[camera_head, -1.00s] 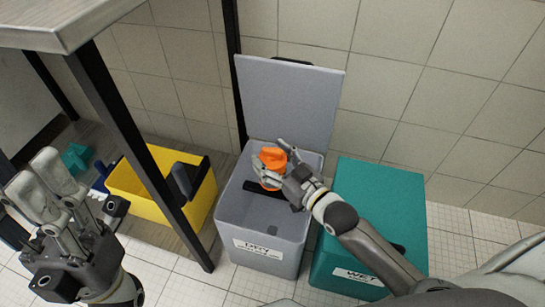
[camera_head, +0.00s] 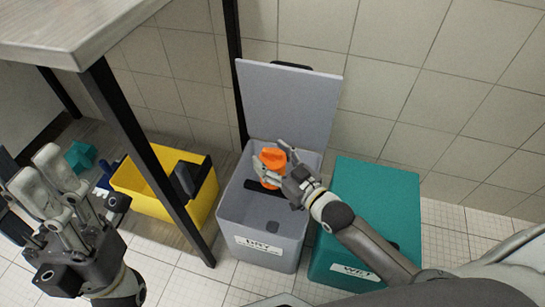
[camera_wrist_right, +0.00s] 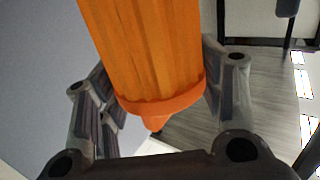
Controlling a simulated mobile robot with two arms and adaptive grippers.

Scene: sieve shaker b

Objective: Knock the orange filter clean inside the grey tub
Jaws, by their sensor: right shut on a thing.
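The orange filter (camera_head: 273,161) is held in my right gripper (camera_head: 277,167), above the open grey tub (camera_head: 262,212). In the right wrist view the pleated orange filter (camera_wrist_right: 148,50) sits between the two fingers, its rim and pointed end toward the palm. The tub's lid (camera_head: 290,100) stands up behind it, and a label reading DRY is on its front. A dark bar and a dark patch show inside the tub. My left gripper (camera_head: 50,180) is at the left, away from the tub, fingers pointing up; I see nothing between them.
A teal bin (camera_head: 385,205) marked WET, lid shut, stands right of the tub. A yellow bin (camera_head: 140,200) stands left, behind a dark table leg (camera_head: 145,160). A table top (camera_head: 75,30) is at the upper left. A tiled wall is behind.

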